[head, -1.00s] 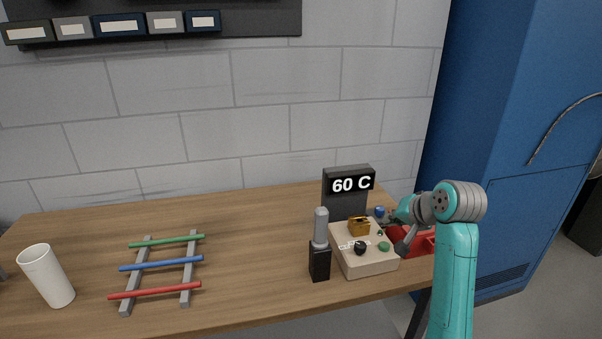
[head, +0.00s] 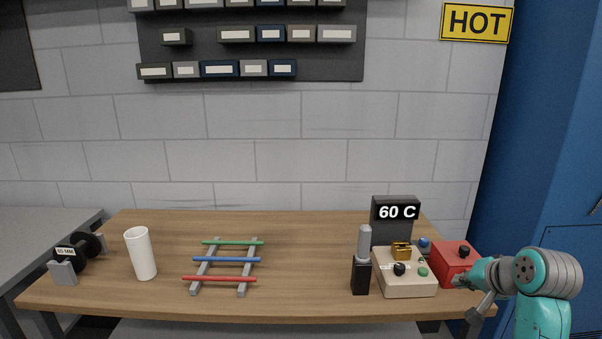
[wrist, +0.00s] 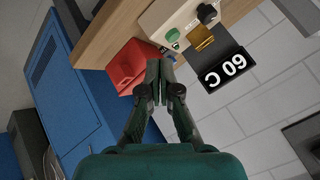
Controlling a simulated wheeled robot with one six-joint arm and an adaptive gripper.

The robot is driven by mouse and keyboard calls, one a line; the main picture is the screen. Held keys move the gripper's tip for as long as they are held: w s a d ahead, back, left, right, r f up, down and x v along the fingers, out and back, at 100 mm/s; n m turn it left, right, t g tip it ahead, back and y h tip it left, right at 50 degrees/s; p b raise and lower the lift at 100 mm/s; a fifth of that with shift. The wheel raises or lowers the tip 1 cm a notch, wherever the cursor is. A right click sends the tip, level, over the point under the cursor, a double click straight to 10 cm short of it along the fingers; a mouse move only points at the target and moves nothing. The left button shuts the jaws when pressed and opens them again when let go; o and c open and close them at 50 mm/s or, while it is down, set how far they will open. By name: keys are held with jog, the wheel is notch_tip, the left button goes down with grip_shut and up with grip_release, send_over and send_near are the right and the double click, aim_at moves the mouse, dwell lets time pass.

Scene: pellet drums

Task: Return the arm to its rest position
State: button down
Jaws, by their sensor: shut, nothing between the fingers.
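My gripper (wrist: 158,65) is shut and empty in the wrist view, its fingertips together. In that view it appears close to the red box (wrist: 131,66) and apart from the beige control box (wrist: 177,22). In the head view my arm comes in at the lower right, in front of the blue cabinet and beside the red box (head: 455,263). The fingers are mostly hidden there.
The beige control box (head: 408,282) has knobs and a display (head: 396,212) reading 60 C. A dark-and-grey cylinder device (head: 362,275), a rack with colored rods (head: 226,259) and a white cup (head: 141,254) stand on the table. A blue cabinet (head: 540,130) is at right.

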jog(key=s+a+f+t, duration=0.1)
jog(key=s+a+f, duration=0.3)
jog(key=f, duration=0.5)
jog(key=s+a+f, duration=0.3)
jog(key=s+f, duration=0.1)
jog(key=f, duration=0.5)
jog(key=s+a+f+n+t+h, duration=0.1)
jog(key=s+a+f, duration=0.25)
jog(key=s, duration=0.35)
jog(key=s+a+f+n+t, duration=0.1)
jog(key=s+a+f, duration=0.1)
jog(key=s+f, duration=0.35)
jog(key=s+a+n+t+h, duration=0.1)
jog(key=s+a, duration=0.1)
jog(key=s, duration=0.7)
jog(key=s+a+n, duration=0.1)
jog(key=s+a, duration=0.1)
jog(key=s, duration=0.8)
jog(key=s+r+n, duration=0.2)
jog(key=s+r, duration=0.2)
jog(key=s, duration=0.3)
jog(key=s+a+r+n+t+y, duration=0.1)
jog(key=s+r, duration=0.4)
jog(key=s, duration=0.2)
jog(key=shift+a+r+n+t, duration=0.2)
jog(key=shift+a+n+t, duration=0.1)
jog(key=shift+n, duration=0.1)
